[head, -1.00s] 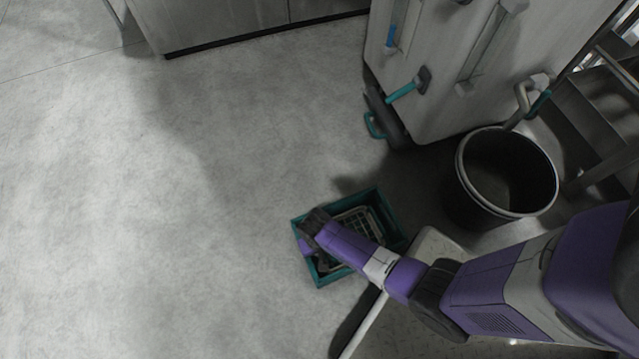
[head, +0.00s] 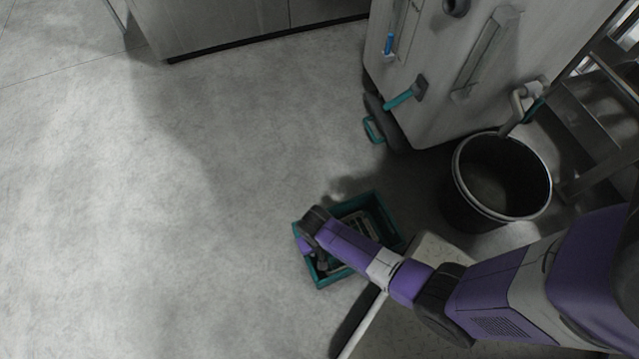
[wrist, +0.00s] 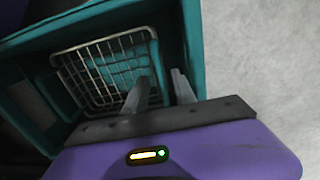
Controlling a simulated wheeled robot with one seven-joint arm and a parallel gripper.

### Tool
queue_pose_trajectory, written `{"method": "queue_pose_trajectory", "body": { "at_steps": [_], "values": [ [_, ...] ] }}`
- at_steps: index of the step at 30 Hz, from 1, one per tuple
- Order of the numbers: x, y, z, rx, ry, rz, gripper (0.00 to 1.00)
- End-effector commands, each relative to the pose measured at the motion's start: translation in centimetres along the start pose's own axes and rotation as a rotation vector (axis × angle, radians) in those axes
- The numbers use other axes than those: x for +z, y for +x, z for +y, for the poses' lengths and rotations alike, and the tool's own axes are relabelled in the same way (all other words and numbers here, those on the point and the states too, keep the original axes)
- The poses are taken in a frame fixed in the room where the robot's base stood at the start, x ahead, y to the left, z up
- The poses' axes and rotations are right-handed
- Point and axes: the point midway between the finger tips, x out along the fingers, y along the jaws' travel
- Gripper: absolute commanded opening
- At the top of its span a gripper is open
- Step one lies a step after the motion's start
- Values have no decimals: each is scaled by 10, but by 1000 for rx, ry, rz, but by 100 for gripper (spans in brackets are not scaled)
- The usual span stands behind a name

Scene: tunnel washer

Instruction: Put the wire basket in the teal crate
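The teal crate (head: 345,203) stands on the floor in the head view, partly covered by my arm. The wire basket (wrist: 92,65) is inside the crate's walls in the wrist view, and the crate (wrist: 110,15) surrounds it. The basket also shows dimly in the head view (head: 357,220). My gripper (wrist: 160,76) is over the crate with its two fingers apart. One finger is over the basket's inside and the other is beside its right wall. A gap shows between the fingers. Whether the basket rests flat on the crate's bottom is hard to tell.
A black bucket (head: 465,205) stands right of the crate, beside metal steps (head: 590,120). A pale machine (head: 440,70) with teal handles stands behind. A white pole (head: 362,325) lies near the crate's front. The floor to the left is clear.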

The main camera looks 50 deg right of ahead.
Motion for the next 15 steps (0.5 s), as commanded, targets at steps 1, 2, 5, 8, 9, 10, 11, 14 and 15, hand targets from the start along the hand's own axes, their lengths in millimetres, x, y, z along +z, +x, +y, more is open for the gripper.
{"method": "queue_pose_trajectory", "body": {
  "at_steps": [1,2,5,8,9,10,11,14,15],
  "values": [
    [1,-19,0,0,0,0,32],
    [0,-26,0,-1,0,1,32],
    [0,-46,0,-1,0,1,32],
    [0,-62,0,0,0,0,32],
    [0,-67,0,-1,0,1,32],
    [0,-70,0,0,0,0,32],
    [1,-73,0,0,0,-1,32],
    [0,-80,0,0,0,0,32],
    [0,-82,0,0,0,0,32]
  ]
}}
